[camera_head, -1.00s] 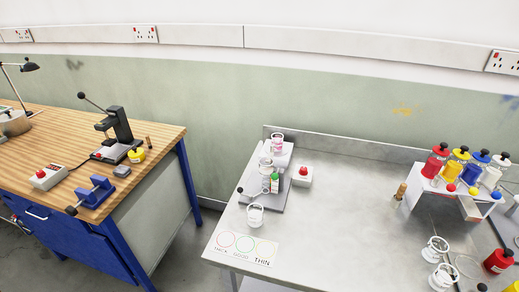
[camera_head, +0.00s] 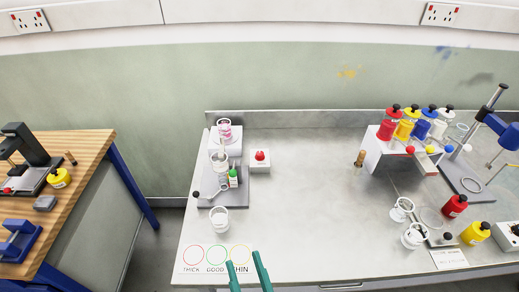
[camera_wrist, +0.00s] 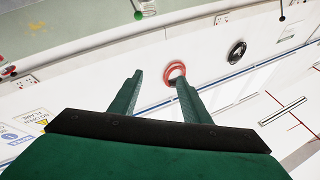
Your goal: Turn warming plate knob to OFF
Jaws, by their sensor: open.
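My gripper (camera_head: 243,258) shows as two green fingers at the bottom edge of the head view, by the front of the steel table and the printed circles. In the wrist view its fingers (camera_wrist: 158,74) are apart with nothing between them. No knob is clearly marked as the warming plate's. A white box with a black knob (camera_head: 515,230) is cut off at the right edge of the head view. A white box with a red top button (camera_head: 260,157) stands left of the table's middle. Any OFF marking is too small to read.
The steel table (camera_head: 300,220) has clear room in its middle. A stand with a white cup (camera_head: 219,220) is at its left. A rack of coloured bottles (camera_head: 372,150) and loose red and yellow bottles (camera_head: 474,233) are at its right. A wooden bench (camera_head: 85,180) stands left across a gap.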

